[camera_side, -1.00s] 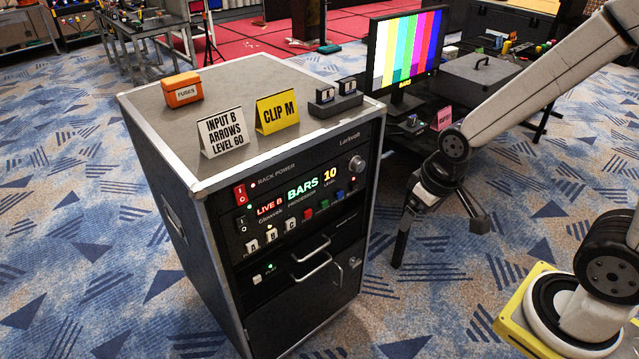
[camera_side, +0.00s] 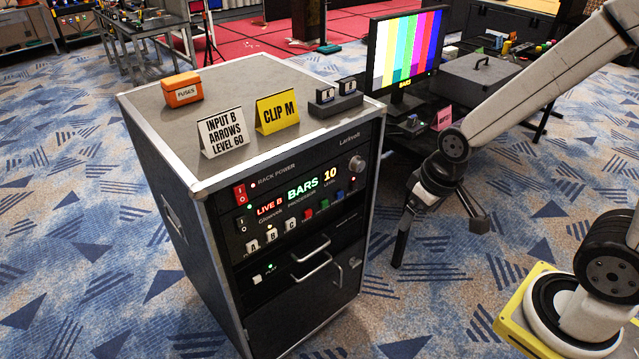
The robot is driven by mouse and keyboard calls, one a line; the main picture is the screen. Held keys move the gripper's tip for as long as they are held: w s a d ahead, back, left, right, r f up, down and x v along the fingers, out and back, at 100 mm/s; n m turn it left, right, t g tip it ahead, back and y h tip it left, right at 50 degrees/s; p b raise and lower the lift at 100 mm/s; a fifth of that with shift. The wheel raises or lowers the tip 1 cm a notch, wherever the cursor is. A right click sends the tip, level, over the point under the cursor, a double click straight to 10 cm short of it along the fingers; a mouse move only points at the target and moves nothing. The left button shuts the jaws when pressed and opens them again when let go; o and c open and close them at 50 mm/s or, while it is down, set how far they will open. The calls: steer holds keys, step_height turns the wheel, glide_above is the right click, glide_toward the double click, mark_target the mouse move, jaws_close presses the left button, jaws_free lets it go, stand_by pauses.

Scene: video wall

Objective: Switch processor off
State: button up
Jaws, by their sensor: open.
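The processor (camera_side: 290,205) is a black panel in the upper front of a grey rack case. Its display reads LIVE B, BARS and 10, all lit. A black rocker switch (camera_side: 241,224) sits at its left end, with a lit green lamp just above it. Which way the rocker is tipped is too small to tell. A red rack power switch (camera_side: 240,194) is directly above, its label beside it. My gripper (camera_side: 440,236) is open and empty, to the right of the rack and clear of the panel, its fingers pointing down.
Several buttons, a knob (camera_side: 357,164) and handles (camera_side: 311,268) stand out from the rack front. On top are an orange fuses box (camera_side: 182,89), a white sign (camera_side: 222,132), a yellow sign (camera_side: 277,112) and a small dark block (camera_side: 335,97). A monitor (camera_side: 405,48) shows color bars.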

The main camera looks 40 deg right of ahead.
jaws_close()
stand_by(1.5)
